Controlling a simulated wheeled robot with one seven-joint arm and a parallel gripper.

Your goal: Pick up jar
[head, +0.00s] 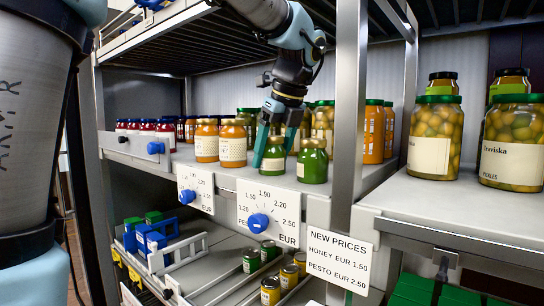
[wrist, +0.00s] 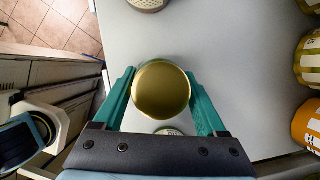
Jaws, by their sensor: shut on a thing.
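A small green jar (head: 273,153) with a pale label is at the front of the middle shelf. My gripper (head: 276,134) reaches down from above, with its teal fingers on either side of the jar. In the wrist view the jar's round gold lid (wrist: 161,90) fills the space between the fingers, and the gripper (wrist: 161,100) is shut on it. The lid hides the jar's body there. I cannot tell whether its base touches the shelf. A similar green jar (head: 312,162) stands just to the right.
Orange jars (head: 232,143) stand to the left, and taller jars (head: 373,132) stand behind and to the right. A metal post (head: 349,100) rises to the right. Price signs and a blue knob (head: 258,222) line the shelf front. Bare shelf (wrist: 235,60) shows around the gripper.

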